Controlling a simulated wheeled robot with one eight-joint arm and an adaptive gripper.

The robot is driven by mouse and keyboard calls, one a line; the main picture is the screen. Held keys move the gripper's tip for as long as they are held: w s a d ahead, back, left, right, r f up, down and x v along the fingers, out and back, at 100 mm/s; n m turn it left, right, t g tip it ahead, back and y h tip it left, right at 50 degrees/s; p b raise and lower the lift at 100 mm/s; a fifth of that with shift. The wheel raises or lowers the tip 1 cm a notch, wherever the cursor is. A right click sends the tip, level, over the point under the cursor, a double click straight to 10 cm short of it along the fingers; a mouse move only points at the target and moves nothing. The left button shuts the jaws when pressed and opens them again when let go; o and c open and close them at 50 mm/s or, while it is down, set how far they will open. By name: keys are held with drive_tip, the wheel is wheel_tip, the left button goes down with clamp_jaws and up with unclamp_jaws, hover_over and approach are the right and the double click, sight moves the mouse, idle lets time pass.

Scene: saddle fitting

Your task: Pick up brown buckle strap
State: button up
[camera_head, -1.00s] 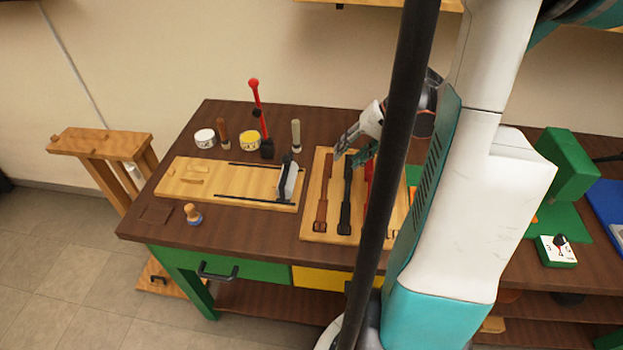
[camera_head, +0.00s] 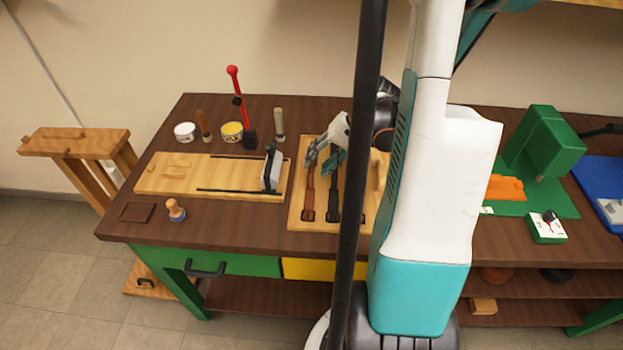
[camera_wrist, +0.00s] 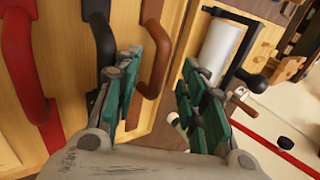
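The brown buckle strap (camera_head: 308,198) lies on a pale wooden board (camera_head: 297,208), its upper end hidden behind my gripper. In the wrist view the brown strap (camera_wrist: 159,72) shows between my finger pads, nearer the left one, which covers part of it. My gripper (camera_head: 321,160) is over the upper part of the board. Its two green-padded fingers are apart with nothing held, as the wrist view of the gripper (camera_wrist: 160,62) shows. I cannot tell how high the fingertips are above the strap.
A black strap (camera_head: 333,203) lies just right of the brown one, and a red strap (camera_wrist: 18,62) beyond it. Left of the board is a wooden fixture (camera_head: 225,180) with a white roller piece (camera_head: 271,172). Jars and upright tools stand behind it.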

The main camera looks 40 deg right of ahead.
sight(313, 167)
drive_tip(key=b+x, duration=0.1)
drive_tip(key=x, duration=0.3)
drive_tip(key=shift+w+f+b, duration=0.1)
drive_tip(key=shift+f+b, duration=0.1)
drive_tip(key=shift+b, duration=0.15)
clamp_jaws()
drive_tip(key=shift+r, duration=0.1)
